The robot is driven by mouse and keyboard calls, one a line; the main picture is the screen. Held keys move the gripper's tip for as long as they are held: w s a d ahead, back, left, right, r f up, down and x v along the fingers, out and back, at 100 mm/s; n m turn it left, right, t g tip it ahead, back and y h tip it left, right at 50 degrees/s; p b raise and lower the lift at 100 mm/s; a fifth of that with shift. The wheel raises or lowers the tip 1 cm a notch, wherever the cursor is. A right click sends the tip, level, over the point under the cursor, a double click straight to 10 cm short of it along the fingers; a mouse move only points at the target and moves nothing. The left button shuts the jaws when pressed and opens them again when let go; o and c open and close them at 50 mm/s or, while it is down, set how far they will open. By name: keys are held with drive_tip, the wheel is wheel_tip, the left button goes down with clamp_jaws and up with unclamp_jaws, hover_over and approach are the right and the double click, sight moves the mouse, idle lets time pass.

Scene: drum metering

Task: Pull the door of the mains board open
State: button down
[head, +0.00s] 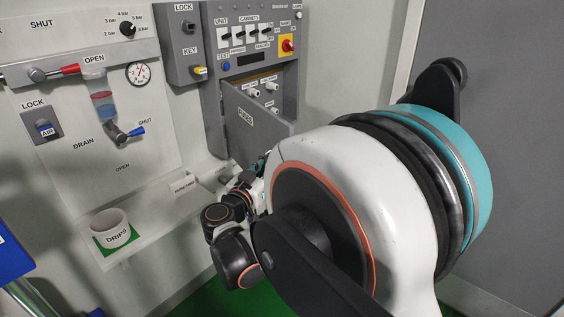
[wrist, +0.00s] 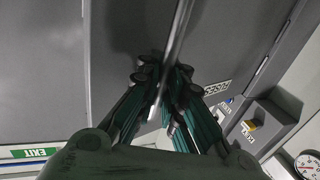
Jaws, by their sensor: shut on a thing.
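The mains board (head: 214,110) is a grey wall cabinet at upper centre in the head view. Its grey door (head: 240,132), marked FUSES, stands partly open, swung out from its left side, with fuse parts showing above it. In the wrist view the door label (wrist: 217,88) shows to the right of my gripper (wrist: 163,92). My gripper's fingers are closed from both sides on a long pale strip (wrist: 180,35) on the door; I cannot tell whether it is a handle or the door's edge.
A LOCK/KEY box (head: 184,45) is on the left. A shelf with a white DRIPS cup (head: 112,228) is at lower left. A large grey panel (head: 510,150) is at right.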

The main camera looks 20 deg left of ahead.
drive_tip(key=shift+s+a+f+m+h, duration=0.2)
drive_tip(key=shift+s+a+m+h, duration=0.1)
drive_tip(key=shift+s, duration=0.3)
drive_tip(key=c, duration=2)
unclamp_jaws()
drive_tip(key=shift+r, duration=0.1)
drive_tip(key=shift+s, duration=0.1)
drive_tip(key=s+a, duration=0.1)
drive_tip(key=s, duration=1.1)
drive_tip(key=shift+a, duration=0.15)
drive_tip(key=shift+w, duration=0.1)
